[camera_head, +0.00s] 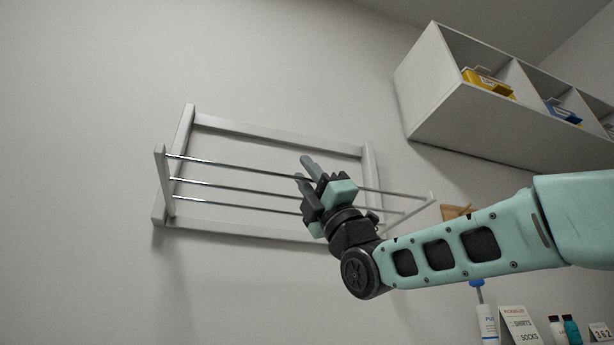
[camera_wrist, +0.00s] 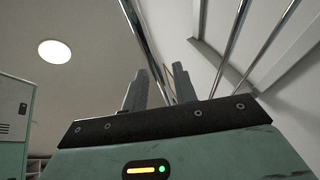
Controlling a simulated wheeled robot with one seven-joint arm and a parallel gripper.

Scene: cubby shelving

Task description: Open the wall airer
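The wall airer (camera_head: 280,134) is a pale frame fixed to the wall. Its inner rack, with several thin metal rods (camera_head: 235,186), is tilted partly out from the wall. My gripper (camera_head: 306,174) is in front of the rods, right of the rack's middle, and hides part of them. Its two grey fingers are apart. In the wrist view my gripper (camera_wrist: 160,85) shows a gap between the fingers, and a rod (camera_wrist: 148,55) passes through that gap in the picture. Whether a finger touches the rod I cannot tell.
A white cubby shelf (camera_head: 440,85) with yellow and blue bins hangs on the wall at the upper right. Bottles (camera_head: 486,322) and small signs (camera_head: 519,325) stand at the lower right. The wall left of the airer is bare. A teal cabinet (camera_wrist: 14,125) shows in the wrist view.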

